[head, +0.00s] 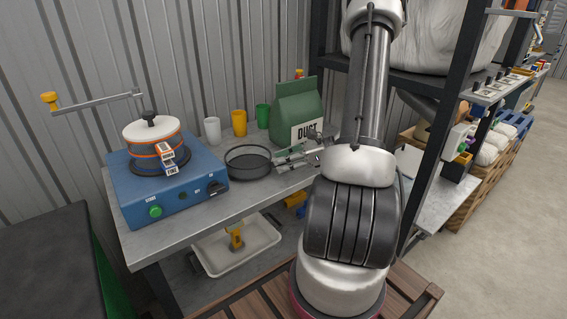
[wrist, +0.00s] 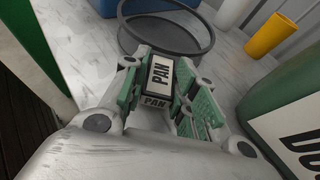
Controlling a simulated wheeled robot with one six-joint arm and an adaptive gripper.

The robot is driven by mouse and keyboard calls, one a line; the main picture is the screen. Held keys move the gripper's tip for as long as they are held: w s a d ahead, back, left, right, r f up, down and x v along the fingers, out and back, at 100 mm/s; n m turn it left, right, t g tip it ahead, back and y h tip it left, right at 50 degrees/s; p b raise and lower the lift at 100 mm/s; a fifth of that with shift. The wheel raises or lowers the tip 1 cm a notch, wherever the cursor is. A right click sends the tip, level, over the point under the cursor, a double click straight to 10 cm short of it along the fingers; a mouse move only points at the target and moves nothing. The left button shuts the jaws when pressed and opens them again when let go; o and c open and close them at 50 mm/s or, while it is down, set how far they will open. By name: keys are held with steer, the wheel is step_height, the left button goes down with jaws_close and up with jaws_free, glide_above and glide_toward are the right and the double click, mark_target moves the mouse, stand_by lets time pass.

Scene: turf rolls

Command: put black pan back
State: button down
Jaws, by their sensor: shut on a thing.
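The black pan (head: 247,163) is a shallow round dish on the grey bench top, just right of the blue machine; I cannot tell whether it touches the bench or is slightly raised. In the wrist view the pan (wrist: 167,42) lies straight ahead of the fingers. My gripper (head: 287,154) is shut on the pan's block-like tab, labelled PAN (wrist: 158,76). The green finger pads sit on both sides of this tab. The gripper reaches in from the right, low over the bench.
A blue machine (head: 168,190) carries a stack of sieves with a white lid (head: 151,128). White (head: 212,130), yellow (head: 239,122) and green cups stand behind the pan. A green DUST bag (head: 296,108) stands close behind my gripper. A white tray (head: 237,247) sits below the bench top.

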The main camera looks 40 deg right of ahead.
steer(key=shift+f, duration=0.4)
steer(key=c, duration=1.1)
jaws_free()
